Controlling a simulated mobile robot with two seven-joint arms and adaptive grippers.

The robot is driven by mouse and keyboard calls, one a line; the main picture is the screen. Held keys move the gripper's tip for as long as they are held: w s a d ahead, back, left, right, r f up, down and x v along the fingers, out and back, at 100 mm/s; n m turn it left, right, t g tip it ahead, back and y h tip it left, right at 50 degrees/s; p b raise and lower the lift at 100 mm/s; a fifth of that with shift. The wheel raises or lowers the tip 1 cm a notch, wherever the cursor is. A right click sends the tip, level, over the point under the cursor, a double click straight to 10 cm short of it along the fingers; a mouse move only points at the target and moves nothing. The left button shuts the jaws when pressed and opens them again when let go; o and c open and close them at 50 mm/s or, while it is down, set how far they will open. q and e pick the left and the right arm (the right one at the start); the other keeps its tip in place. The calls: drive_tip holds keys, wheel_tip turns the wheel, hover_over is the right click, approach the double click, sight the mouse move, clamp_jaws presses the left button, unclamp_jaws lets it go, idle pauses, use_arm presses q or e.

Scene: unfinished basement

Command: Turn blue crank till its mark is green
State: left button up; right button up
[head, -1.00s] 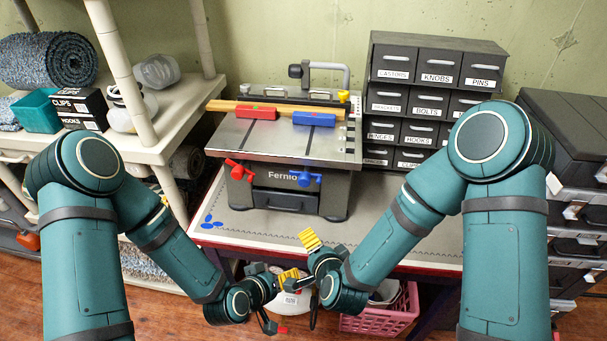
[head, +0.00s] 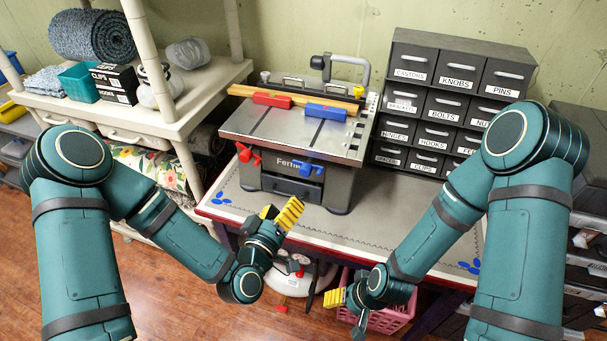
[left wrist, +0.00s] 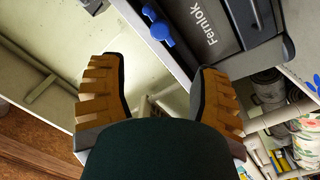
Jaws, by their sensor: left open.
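The blue crank (head: 306,167) is on the front of the grey Fernlok bench machine (head: 345,185), right of a red crank (head: 247,154). A blue block (head: 327,112) and a red block (head: 272,99) lie on its top; any mark is too small to read. My left gripper (head: 280,212) is open and empty, in front of and below the machine. In the left wrist view, its spread fingers (left wrist: 158,78) frame the bench edge, and the blue crank (left wrist: 160,28) is beyond them, apart. My right gripper (head: 345,305) is low at the front right, its jaws unclear.
The machine stands on a workbench (head: 395,235) with free surface to its right. A dark drawer cabinet (head: 455,50) stands behind at the right. A cream shelf (head: 205,90) is at the left. A pink basket (head: 395,318) and a white container (head: 290,280) are below the bench.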

sight(304, 173)
use_arm(q)
drive_tip(key=x, duration=1.2)
drive_tip(key=shift+w+d, duration=0.15)
clamp_jaws()
